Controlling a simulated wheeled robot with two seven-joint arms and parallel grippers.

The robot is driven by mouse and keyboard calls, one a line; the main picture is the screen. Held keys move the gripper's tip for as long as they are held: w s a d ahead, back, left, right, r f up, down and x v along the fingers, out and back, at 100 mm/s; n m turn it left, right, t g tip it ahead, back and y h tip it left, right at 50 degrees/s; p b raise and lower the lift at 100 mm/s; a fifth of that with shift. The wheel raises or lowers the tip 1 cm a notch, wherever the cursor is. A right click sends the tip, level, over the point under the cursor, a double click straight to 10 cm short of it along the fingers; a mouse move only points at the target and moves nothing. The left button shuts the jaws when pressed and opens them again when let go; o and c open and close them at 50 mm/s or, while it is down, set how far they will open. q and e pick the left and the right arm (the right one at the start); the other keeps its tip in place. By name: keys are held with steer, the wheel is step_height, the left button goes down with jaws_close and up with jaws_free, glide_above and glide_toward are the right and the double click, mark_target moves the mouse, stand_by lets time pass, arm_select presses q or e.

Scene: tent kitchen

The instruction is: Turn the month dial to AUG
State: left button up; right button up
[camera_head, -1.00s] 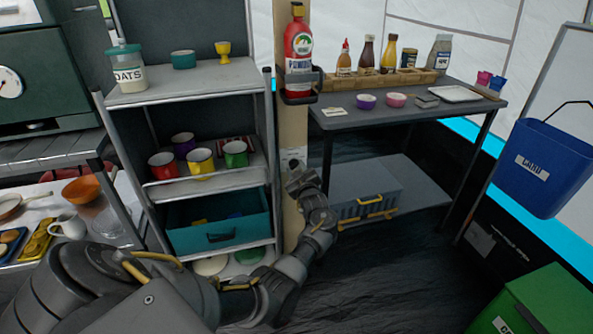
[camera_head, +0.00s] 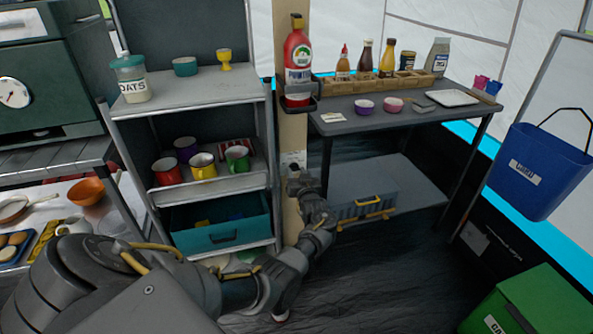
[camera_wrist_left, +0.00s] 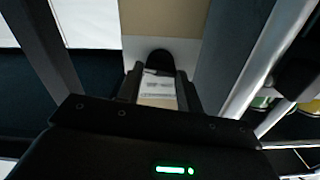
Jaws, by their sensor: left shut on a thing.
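My left gripper (camera_head: 296,174) is at the post, just below the visible part of the plate, and hides the knob. In the left wrist view, a dark rounded knob (camera_wrist_left: 159,62) shows between the fingers of the left gripper (camera_wrist_left: 159,80), with a printed pale plate (camera_wrist_left: 158,97) nearer the wrist. The gripper is shut on the knob. The dial's setting cannot be read. My right gripper is out of view.
A metal shelf (camera_head: 205,100) with mugs and a teal drawer stands close left of the post.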

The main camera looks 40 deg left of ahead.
arm_select(q)
steer(key=m+p, duration=0.1)
steer(key=m, duration=0.1)
steer(key=shift+m, duration=0.9)
steer(key=m+p, duration=0.1)
steer(key=m, duration=0.1)
steer(key=shift+m, duration=0.3)
steer(key=m, duration=0.2)
steer(key=shift+w+m+p, duration=0.1)
steer(key=shift+m+p, duration=0.2)
steer(key=shift+m, duration=0.1)
steer(key=m, duration=0.2)
steer(key=shift+m, duration=0.3)
steer(key=shift+f+m+p, duration=0.1)
steer(key=shift+m+p, duration=0.2)
steer(key=shift+m, duration=0.8)
steer(key=shift+d+m, duration=0.1)
steer(key=shift+m, duration=0.8)
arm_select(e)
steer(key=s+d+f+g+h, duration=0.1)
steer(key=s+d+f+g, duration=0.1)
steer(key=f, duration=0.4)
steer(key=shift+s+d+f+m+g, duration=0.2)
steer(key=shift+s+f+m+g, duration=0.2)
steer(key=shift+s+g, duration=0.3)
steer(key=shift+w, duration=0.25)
